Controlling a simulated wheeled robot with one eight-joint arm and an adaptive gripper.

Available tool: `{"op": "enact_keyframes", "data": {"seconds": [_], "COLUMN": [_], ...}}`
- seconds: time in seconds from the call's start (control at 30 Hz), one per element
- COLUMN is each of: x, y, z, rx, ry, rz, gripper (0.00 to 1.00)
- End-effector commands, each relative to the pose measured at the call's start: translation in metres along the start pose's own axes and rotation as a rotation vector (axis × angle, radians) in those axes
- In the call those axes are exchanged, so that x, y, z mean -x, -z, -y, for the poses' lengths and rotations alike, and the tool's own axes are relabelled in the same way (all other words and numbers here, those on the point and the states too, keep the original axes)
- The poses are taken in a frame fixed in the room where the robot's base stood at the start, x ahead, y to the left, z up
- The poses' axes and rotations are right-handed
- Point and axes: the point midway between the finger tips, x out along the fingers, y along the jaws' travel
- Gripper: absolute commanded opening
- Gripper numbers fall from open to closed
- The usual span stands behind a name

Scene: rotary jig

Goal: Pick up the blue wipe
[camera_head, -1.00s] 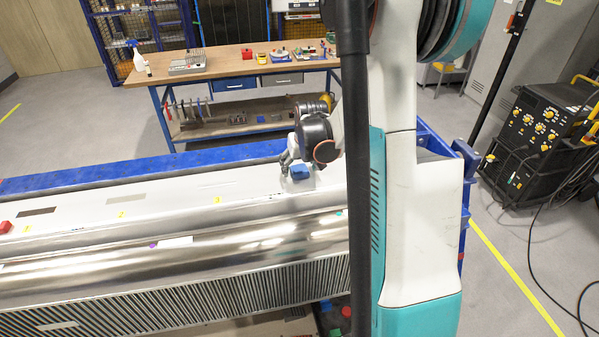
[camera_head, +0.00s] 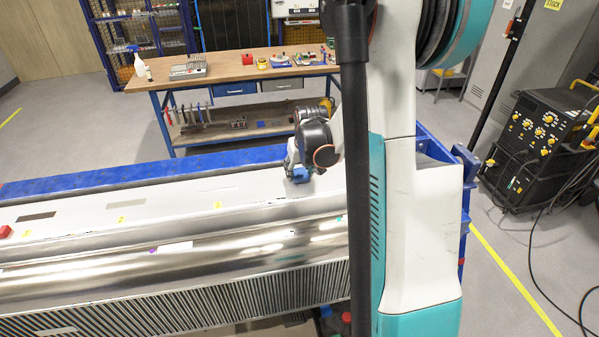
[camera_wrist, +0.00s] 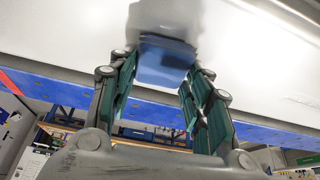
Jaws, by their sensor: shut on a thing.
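In the wrist view the wipe (camera_wrist: 163,65) shows as a blue patch between the fingertips of my gripper (camera_wrist: 160,68), against the white surface. I cannot tell whether the wipe still touches the surface.
A blue beam (camera_head: 140,174) runs along the jig's far side. Behind stands a wooden workbench (camera_head: 220,78) with a spray bottle (camera_head: 136,60) and several tools. A red block (camera_head: 5,231) sits at the jig's far left. A black welding unit (camera_head: 540,135) stands right.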

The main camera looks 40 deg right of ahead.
Motion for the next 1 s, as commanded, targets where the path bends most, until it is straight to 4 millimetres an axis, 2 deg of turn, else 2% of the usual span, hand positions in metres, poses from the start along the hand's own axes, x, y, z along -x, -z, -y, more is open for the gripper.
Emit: {"op": "enact_keyframes", "data": {"seconds": [0.17,0.5,0.7,0.8,1.0], "x": [0.021,0.108,0.149,0.164,0.178], "y": [0.008,0.043,0.061,0.067,0.073], "z": [0.0,0.0,0.0,0.0,0.0], "rx": [0.0,0.0,0.0,0.0,0.0], "ry": [0.0,0.0,0.0,0.0,0.0], "rz": [0.0,0.0,0.0,0.0,0.0], "gripper": [0.29,0.29,0.29,0.29,0.29]}}
